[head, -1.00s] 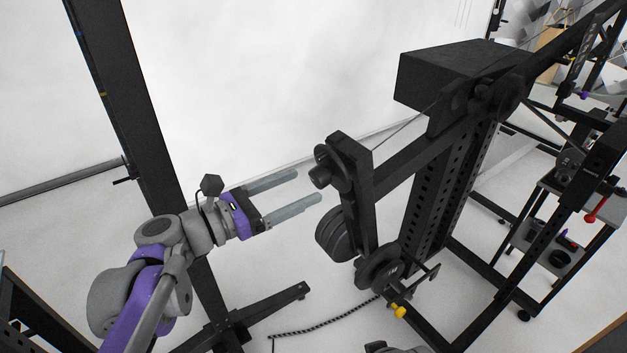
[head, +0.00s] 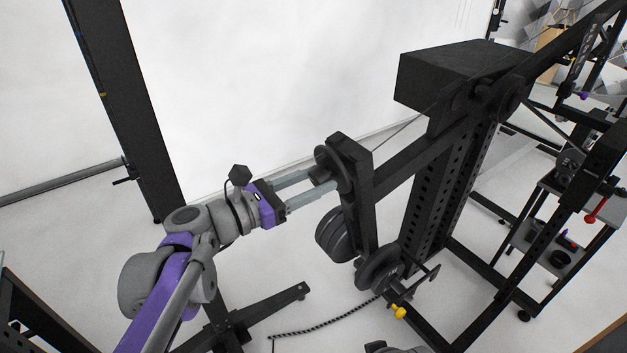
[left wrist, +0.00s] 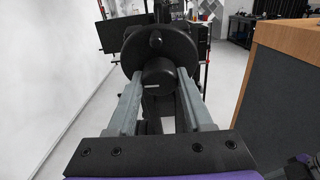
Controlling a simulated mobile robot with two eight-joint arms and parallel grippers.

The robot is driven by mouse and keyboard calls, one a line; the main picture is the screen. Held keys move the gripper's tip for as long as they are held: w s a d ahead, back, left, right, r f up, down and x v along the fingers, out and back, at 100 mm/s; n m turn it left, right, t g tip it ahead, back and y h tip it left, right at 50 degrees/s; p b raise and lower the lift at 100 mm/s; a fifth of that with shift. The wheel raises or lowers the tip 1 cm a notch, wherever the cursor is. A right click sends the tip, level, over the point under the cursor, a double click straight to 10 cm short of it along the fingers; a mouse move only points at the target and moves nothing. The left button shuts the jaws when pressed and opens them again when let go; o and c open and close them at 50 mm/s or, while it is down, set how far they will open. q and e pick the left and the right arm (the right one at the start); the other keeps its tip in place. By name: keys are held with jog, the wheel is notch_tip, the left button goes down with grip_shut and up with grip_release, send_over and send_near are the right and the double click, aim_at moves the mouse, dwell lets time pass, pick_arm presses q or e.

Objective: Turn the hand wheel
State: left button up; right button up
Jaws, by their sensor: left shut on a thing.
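The hand wheel (head: 344,166) is a black disc at the upper left end of a dark machine frame. A short round black hub (head: 319,172) sticks out of it to the left. My left gripper (head: 328,188) reaches in from the left with its two grey fingers on either side of the hub. In the left wrist view the wheel (left wrist: 181,49) faces me, with a small round knob (left wrist: 156,40) above the hub (left wrist: 158,76). The left fingers (left wrist: 158,86) are shut on the hub.
Thick black discs (head: 333,232) sit on the frame below the wheel. A yellow knob (head: 399,311) is lower down. A black post (head: 125,100) stands at the left. A wooden-topped block (left wrist: 295,38) stands at the right in the left wrist view. The white floor left of the machine is mostly clear.

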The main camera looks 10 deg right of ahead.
pick_arm(q)
grip_shut()
